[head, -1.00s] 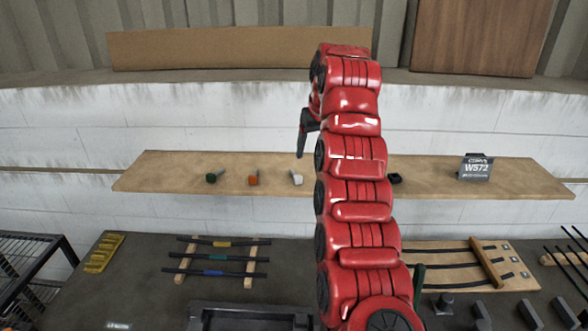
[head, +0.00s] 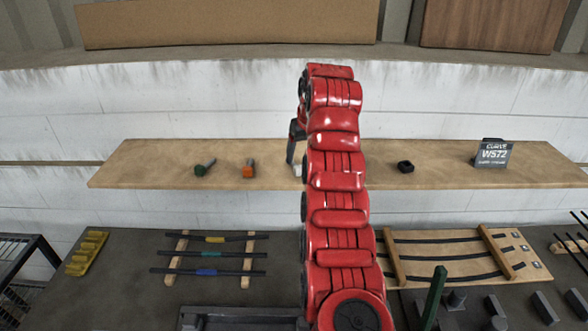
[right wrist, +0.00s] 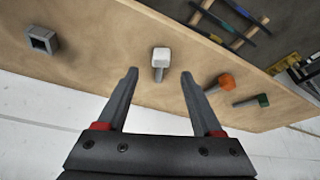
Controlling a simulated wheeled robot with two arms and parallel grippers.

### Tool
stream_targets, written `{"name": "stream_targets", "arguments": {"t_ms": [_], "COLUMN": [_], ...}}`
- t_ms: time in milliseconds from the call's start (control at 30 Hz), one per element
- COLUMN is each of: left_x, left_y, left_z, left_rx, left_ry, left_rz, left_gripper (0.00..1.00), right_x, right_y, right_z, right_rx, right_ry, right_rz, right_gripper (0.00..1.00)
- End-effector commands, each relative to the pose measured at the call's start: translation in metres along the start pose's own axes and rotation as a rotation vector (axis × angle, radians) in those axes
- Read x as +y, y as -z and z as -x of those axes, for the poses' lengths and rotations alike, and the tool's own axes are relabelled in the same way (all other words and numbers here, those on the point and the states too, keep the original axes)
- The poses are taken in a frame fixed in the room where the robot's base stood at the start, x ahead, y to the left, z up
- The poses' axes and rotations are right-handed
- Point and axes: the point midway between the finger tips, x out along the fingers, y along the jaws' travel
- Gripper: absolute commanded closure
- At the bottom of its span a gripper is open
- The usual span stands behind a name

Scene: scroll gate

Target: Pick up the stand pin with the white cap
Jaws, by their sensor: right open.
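The stand pin with the white cap (right wrist: 160,58) lies on the wooden shelf (right wrist: 110,50), its short shaft pointing toward my right gripper (right wrist: 160,75) in the right wrist view. That gripper is open and empty, with its fingertips on either side of the shaft's line, just short of the cap. In the head view the white pin (head: 298,170) is mostly hidden behind my right gripper (head: 293,148) and red arm. A pin with an orange cap (head: 249,170) and one with a green cap (head: 202,168) lie to its left. My left gripper is out of view.
Below, a dark workbench (head: 120,300) holds racks of rods (head: 210,256), a yellow holder (head: 87,252) and a green post (head: 433,297).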

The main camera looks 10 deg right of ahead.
Motion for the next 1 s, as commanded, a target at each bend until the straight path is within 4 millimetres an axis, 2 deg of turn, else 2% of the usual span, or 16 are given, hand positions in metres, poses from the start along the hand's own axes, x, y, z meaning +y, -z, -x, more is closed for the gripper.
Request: {"name": "stream_targets", "arguments": {"t_ms": [167, 400, 667, 1000], "left_x": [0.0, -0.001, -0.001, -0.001], "left_y": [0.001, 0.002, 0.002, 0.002], "left_z": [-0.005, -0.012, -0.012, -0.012], "left_rx": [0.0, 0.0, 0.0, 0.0], "left_ry": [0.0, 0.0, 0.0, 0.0], "left_rz": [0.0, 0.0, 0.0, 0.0], "left_gripper": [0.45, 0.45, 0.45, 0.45], "right_x": [0.001, 0.004, 0.005, 0.004], "right_y": [0.0, -0.005, -0.005, -0.005], "right_z": [-0.01, -0.045, -0.049, -0.05], "right_rx": [0.0, 0.0, 0.002, 0.002], "right_ry": [0.0, -0.003, -0.002, -0.002], "right_rz": [0.0, 0.001, 0.0, 0.0], "right_gripper": [0.32, 0.32, 0.34, 0.95]}}
